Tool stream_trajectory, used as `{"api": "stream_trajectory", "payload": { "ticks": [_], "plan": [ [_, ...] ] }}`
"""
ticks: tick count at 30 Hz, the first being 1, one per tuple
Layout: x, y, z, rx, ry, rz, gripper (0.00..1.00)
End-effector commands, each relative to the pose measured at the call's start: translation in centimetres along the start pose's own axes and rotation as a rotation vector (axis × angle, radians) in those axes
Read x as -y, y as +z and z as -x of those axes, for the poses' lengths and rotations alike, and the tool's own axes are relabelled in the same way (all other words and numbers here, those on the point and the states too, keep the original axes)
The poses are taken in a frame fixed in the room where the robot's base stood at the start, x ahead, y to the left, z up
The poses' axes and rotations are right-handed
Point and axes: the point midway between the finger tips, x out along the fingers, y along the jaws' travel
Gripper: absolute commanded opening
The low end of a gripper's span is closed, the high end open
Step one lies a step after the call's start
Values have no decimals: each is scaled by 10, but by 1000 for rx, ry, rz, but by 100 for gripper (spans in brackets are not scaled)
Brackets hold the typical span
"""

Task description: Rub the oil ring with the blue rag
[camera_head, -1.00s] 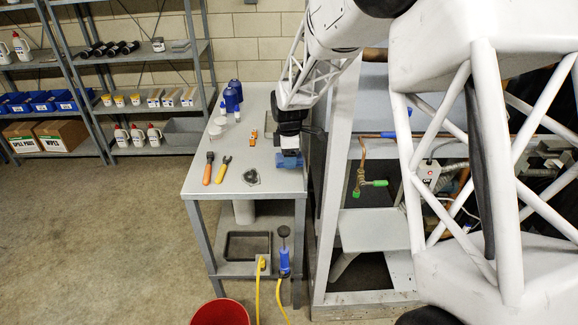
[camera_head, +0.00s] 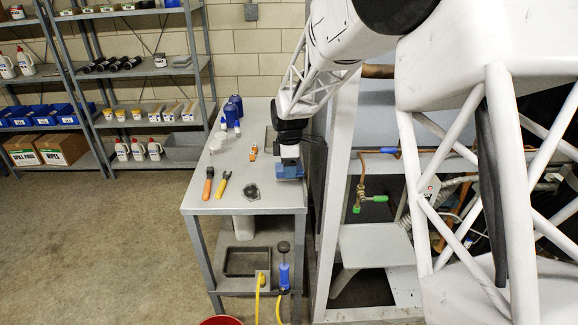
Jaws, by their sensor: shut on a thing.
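The blue rag (camera_head: 290,171) is at the lower end of my gripper (camera_head: 289,160), over the right side of the grey bench. My gripper is shut on the rag; its fingers are mostly hidden by the wrist and the cloth. I cannot tell whether the rag touches the bench top. A dark ring-shaped mark (camera_head: 252,191), which looks like the oil ring, lies near the bench's front edge, left of and nearer than the rag. The rag is apart from it.
On the bench (camera_head: 225,208) are orange-handled and yellow-handled tools (camera_head: 223,185), a small orange item (camera_head: 253,153) and blue containers (camera_head: 233,110). The white rack frame (camera_head: 345,170) stands close on the right. A red bucket (camera_head: 221,321) is on the floor.

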Motion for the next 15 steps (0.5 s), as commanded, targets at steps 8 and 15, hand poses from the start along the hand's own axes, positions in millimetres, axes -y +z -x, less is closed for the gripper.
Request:
{"api": "stream_trajectory", "payload": {
  "ticks": [8, 15],
  "plan": [
    [-12, -15, -3, 0, 0, 2, 46],
    [-42, -55, -9, 0, -1, 3, 46]
  ]
}}
